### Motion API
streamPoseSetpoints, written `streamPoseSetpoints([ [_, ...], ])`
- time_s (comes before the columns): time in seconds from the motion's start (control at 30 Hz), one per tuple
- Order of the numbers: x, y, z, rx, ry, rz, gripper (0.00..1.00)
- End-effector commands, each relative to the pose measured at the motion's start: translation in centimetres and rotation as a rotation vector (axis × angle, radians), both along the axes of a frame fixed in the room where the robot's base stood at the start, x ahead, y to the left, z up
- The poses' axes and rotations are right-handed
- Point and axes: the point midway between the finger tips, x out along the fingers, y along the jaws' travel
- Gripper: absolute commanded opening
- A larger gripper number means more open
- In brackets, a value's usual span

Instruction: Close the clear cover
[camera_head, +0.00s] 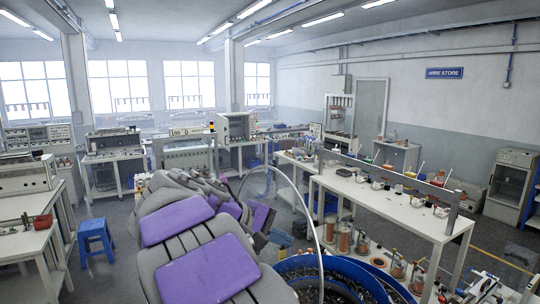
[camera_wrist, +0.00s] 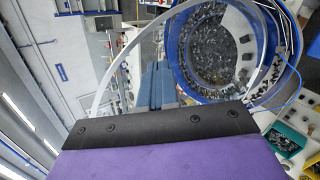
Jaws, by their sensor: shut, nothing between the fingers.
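The clear cover (camera_head: 303,200) stands raised and steeply tilted above the blue bowl (camera_head: 345,262) in the head view. Its pale rim makes a tall arc beside my gripper (camera_head: 263,218). In the wrist view the cover's rim (camera_wrist: 128,45) curves up from the left, and the bowl (camera_wrist: 178,62) lies beyond, holding many small dark connectors. My arm hides part of the cover's lower left side.
A long white bench (camera_head: 395,205) with small parts and cups stands right of the bowl. A blue stool (camera_head: 95,240) and a white table (camera_head: 25,245) are at left. The middle floor is partly hidden by my arm.

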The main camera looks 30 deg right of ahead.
Motion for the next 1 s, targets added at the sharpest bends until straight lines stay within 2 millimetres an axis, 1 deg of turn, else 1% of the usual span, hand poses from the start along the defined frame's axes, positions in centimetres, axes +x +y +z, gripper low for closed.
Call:
streamPoseSetpoints([
  [0.03,2.2,0.1,1.9,-0.053,-0.009,0.008,0.0],
  [0.1,4.7,0.2,3.6,-0.123,-0.025,0.017,0.0],
  [0.17,6.6,0.7,4.7,-0.181,-0.038,0.021,0.0],
  [0.2,7.6,1.0,5.6,-0.216,-0.054,0.02,0.0],
  [0.27,9.2,1.6,6.6,-0.267,-0.073,0.02,0.0],
  [0.3,10.1,2.2,7.4,-0.299,-0.091,0.02,0.0],
  [0.4,11.9,3.9,8.7,-0.368,-0.131,0.01,0.0],
  [0.5,13.1,5.7,9.6,-0.416,-0.173,-0.003,0.0],
  [0.6,13.7,7.5,9.9,-0.448,-0.208,-0.021,0.0],
  [0.7,13.9,8.3,9.9,-0.463,-0.229,-0.035,0.0],
  [0.83,13.9,8.8,10.1,-0.471,-0.251,-0.048,0.0],
  [0.97,13.8,8.5,10.0,-0.474,-0.255,-0.052,0.0],
  [1.0,13.9,8.1,10.0,-0.473,-0.254,-0.053,0.0],
])
